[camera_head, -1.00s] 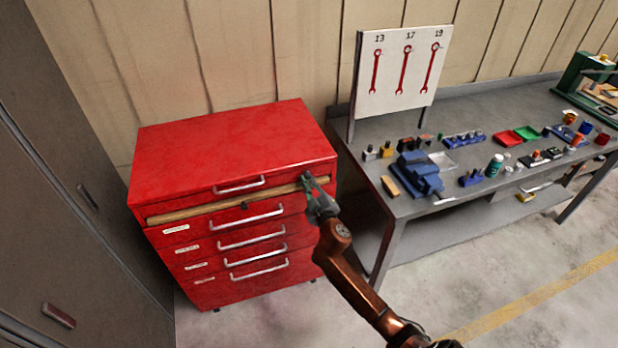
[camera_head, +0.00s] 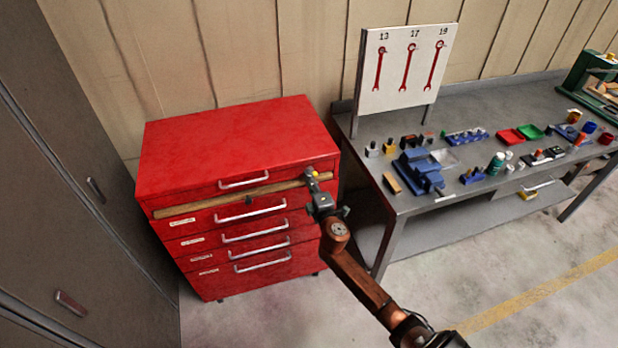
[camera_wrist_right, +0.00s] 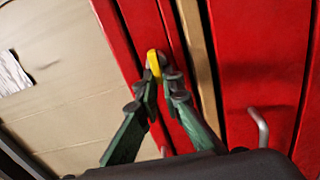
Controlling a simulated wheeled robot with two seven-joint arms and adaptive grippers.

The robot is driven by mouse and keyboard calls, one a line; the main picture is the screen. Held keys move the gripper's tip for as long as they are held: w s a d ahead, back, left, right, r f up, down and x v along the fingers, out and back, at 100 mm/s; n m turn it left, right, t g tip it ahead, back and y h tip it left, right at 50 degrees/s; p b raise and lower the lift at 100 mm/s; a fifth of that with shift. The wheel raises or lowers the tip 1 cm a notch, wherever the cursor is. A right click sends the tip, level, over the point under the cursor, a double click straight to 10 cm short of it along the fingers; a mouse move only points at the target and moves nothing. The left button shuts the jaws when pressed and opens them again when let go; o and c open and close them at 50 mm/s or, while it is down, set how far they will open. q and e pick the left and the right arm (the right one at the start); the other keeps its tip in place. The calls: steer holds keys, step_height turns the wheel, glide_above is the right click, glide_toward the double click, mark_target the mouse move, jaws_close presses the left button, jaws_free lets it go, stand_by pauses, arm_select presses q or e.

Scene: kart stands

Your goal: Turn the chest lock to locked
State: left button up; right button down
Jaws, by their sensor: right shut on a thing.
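The red tool chest (camera_head: 235,145) stands against the wall at the left of the workbench. Its lock has a yellow part (camera_head: 313,175) at the right end of the front, near the wooden strip. My right gripper (camera_head: 316,182) is at this lock, with its arm coming from the lower right. In the right wrist view, the yellow lock part (camera_wrist_right: 154,63) shows at the fingertips of the gripper (camera_wrist_right: 162,80), which is shut on it. The fingers hide part of the lock, and its exact angle is hard to tell. My left gripper is not in view.
A wooden strip (camera_head: 220,197) runs across the chest front, above several drawer handles. A grey workbench (camera_head: 470,205) with a blue vise (camera_head: 420,172) and small parts stands close at the right. A dark cabinet (camera_head: 75,170) is at the left. Floor in front is free.

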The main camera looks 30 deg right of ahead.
steer(key=shift+f+n, duration=0.15)
steer(key=shift+n, duration=0.25)
steer(key=shift+a, duration=0.1)
steer(key=c, duration=2.1)
jaws_free()
steer(key=shift+s, duration=0.1)
steer(key=v, duration=1.1)
steer(key=shift+s+a, duration=0.15)
steer(key=shift+s, duration=0.25)
